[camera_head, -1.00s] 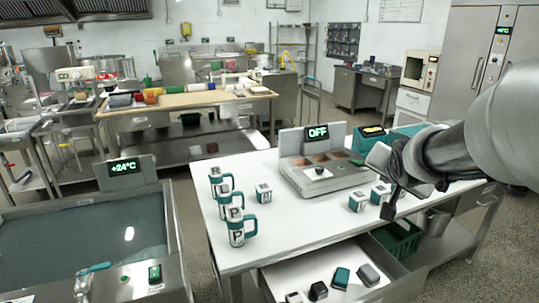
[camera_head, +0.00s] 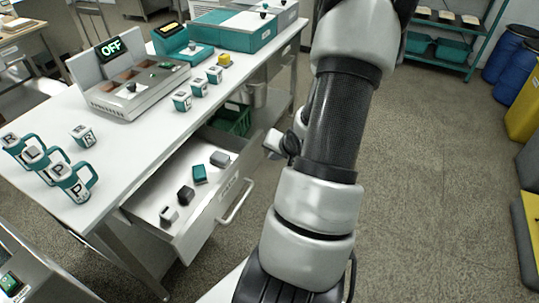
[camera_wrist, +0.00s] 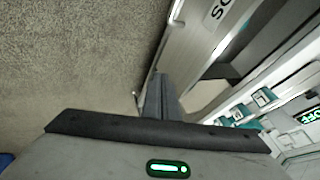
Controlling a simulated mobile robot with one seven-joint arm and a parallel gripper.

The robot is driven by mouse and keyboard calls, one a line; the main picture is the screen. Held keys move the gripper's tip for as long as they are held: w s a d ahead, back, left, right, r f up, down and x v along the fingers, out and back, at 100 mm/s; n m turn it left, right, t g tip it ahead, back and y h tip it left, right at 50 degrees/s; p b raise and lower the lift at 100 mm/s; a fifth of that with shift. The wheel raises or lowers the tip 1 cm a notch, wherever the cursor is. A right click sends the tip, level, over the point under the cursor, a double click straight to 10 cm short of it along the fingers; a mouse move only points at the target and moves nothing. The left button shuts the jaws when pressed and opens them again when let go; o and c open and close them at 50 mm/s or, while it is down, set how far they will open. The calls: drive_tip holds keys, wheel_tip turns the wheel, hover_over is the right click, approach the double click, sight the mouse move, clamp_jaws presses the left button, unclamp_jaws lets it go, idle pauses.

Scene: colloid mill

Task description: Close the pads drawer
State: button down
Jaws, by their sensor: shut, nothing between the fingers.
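The pads drawer (camera_head: 143,200) stands pulled out from under the white table in the head view. Several small blocks, grey, teal, black and white, lie inside it. Its bar handle (camera_head: 236,202) is on the front face. In the wrist view the drawer front (camera_wrist: 188,50) shows close by, with a label partly cut off at the top. My gripper (camera_wrist: 158,82) is shut and empty, its fingers pointing along the drawer front near the handle. In the head view my arm hides most of the gripper, and I cannot tell whether it touches the drawer.
The white table (camera_head: 150,135) carries mugs (camera_head: 72,182), small cubes (camera_head: 182,100) and a machine reading OFF (camera_head: 125,85). A green crate (camera_head: 232,118) sits below the table. The floor (camera_head: 430,190) to the right is clear; blue barrels (camera_head: 510,52) stand farther off.

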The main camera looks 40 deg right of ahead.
sight(254, 158)
drive_tip(key=shift+w+f+b, duration=0.55)
drive_tip(key=shift+w+f, duration=0.45)
drive_tip(key=shift+w, duration=0.35)
drive_tip(key=shift+w+f+b, duration=0.55)
drive_tip(key=shift+w+f, duration=0.5)
drive_tip(key=shift+w, duration=0.25)
drive_tip(key=shift+w+f+b, duration=0.55)
drive_tip(key=shift+w+f, duration=0.45)
drive_tip(key=shift+w, duration=0.35)
drive_tip(key=shift+w, duration=0.1)
